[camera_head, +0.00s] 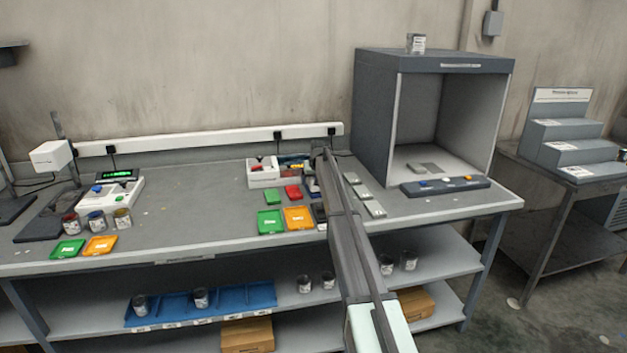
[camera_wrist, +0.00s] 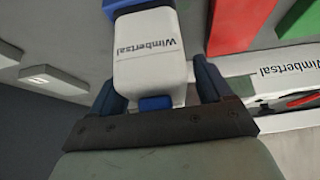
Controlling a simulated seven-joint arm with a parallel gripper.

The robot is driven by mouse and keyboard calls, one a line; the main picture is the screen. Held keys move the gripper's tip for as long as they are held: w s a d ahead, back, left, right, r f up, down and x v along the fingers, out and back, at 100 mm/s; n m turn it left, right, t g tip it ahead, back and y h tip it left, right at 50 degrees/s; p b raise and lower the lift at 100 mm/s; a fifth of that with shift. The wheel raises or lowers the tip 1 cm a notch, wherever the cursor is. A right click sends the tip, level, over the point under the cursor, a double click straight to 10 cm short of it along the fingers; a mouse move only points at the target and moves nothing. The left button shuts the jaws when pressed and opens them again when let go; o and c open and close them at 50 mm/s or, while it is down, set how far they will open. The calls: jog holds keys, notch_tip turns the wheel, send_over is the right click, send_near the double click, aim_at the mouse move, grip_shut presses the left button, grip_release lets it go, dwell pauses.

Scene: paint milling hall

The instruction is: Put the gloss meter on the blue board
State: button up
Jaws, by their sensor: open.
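The gloss meter (camera_wrist: 150,55) appears to be the white block lettered "Wimbertsal" with blue parts at both ends in the wrist view. My gripper (camera_wrist: 155,76) is open, with one dark blue finger on each side of the block; I cannot tell whether either finger touches it. In the head view, my gripper (camera_head: 317,155) is at the back of the bench, and my arm hides most of the block. I cannot make out a blue board with certainty; a dark item (camera_head: 319,212) beside the orange board is partly behind my arm.
Red (camera_head: 293,192), green (camera_head: 271,196) and orange (camera_head: 298,217) boards lie left of my arm. A white box (camera_head: 263,176) with things in it stands behind them. Grey plates (camera_head: 363,192) and a grey booth (camera_head: 430,60) are to the right. The bench's middle left is clear.

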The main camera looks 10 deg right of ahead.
jog(key=v, duration=1.2)
